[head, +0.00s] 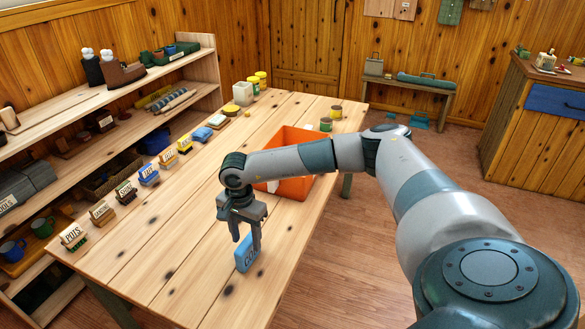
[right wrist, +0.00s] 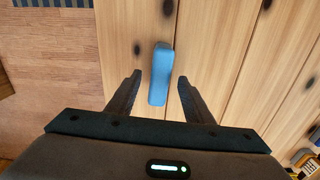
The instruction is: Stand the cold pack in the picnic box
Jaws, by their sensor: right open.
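The blue cold pack (head: 247,254) stands on its edge on the wooden table, with white lettering on its face. From above, in the right wrist view, the cold pack (right wrist: 161,74) is a narrow blue bar. My right gripper (head: 245,247) is open and points down over the pack. In the right wrist view its two fingers (right wrist: 160,88) lie on either side of the pack, with gaps on both sides. The orange picnic box (head: 296,188) stands open on the table behind my right arm, which hides part of it. My left gripper is not in view.
The table (head: 180,262) has clear room at its near left. A row of labelled holders (head: 126,191) runs along its left edge beside the shelves (head: 120,105). Small tins (head: 326,124) stand beyond the picnic box, and more jars stand at the far end.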

